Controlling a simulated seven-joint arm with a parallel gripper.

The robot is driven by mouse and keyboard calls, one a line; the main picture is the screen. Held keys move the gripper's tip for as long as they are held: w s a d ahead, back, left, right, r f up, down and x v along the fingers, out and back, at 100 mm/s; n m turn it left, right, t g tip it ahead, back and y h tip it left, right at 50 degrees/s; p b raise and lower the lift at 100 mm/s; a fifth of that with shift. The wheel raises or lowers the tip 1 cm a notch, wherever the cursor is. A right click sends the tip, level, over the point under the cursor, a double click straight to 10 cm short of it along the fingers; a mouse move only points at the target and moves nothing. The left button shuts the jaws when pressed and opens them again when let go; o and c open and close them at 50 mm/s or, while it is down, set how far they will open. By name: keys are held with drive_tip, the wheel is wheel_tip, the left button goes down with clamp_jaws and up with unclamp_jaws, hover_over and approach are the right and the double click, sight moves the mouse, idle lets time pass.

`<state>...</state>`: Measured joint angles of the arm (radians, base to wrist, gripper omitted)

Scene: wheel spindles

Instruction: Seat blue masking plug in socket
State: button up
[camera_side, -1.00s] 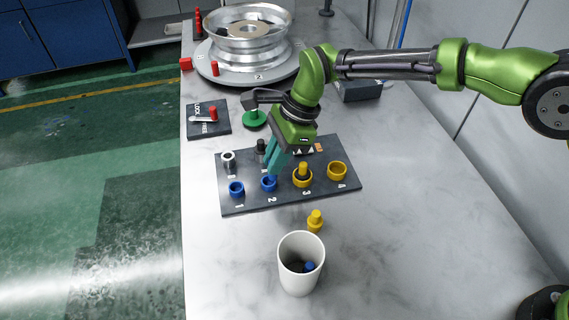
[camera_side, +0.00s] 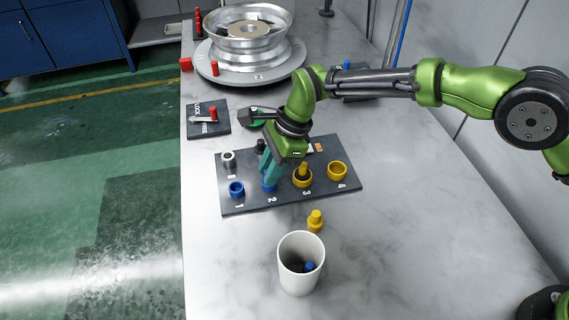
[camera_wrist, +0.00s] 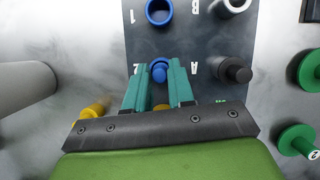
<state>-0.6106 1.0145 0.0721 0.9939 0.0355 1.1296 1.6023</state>
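My gripper (camera_side: 268,181) is low over the board at the blue socket marked 2 (camera_side: 269,187), and its fingers hide most of that socket. In the wrist view, the teal fingertips (camera_wrist: 160,68) are close on both sides of a blue plug (camera_wrist: 160,73), which has a rounded top. The plug is at the socket; how deep it sits is hidden. A blue socket marked 1 (camera_side: 237,189) looks empty and also shows in the wrist view (camera_wrist: 159,12). Another blue piece (camera_side: 309,267) lies inside the white cup (camera_side: 300,284).
A yellow plug (camera_side: 315,221) stands between board and cup. A wheel (camera_side: 250,36) is behind. The table right of the board is clear.

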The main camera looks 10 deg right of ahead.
drive_tip(key=shift+o, duration=1.3)
drive_tip(key=shift+r, duration=0.1)
drive_tip(key=d+r+n+t, duration=0.1)
drive_tip(key=d+r, duration=0.6)
drive_tip(key=r, duration=0.3)
drive_tip(key=d+r+n+t, duration=0.1)
drive_tip(key=d+r+n, duration=0.1)
drive_tip(key=d+r, duration=0.6)
drive_tip(key=s+d+r+n+t, duration=0.25)
drive_tip(key=s+d+r, duration=0.3)
drive_tip(key=d, duration=0.45)
drive_tip(key=s+d+f+n+t+h, duration=0.2)
drive_tip(key=s+d+n, duration=0.5)
drive_tip(key=s+d, duration=0.6)
drive_tip(key=s+f+t, duration=0.1)
drive_tip(key=s, duration=0.1)
drive_tip(key=shift+s+d, duration=0.3)
drive_tip(key=shift+d, duration=0.05)
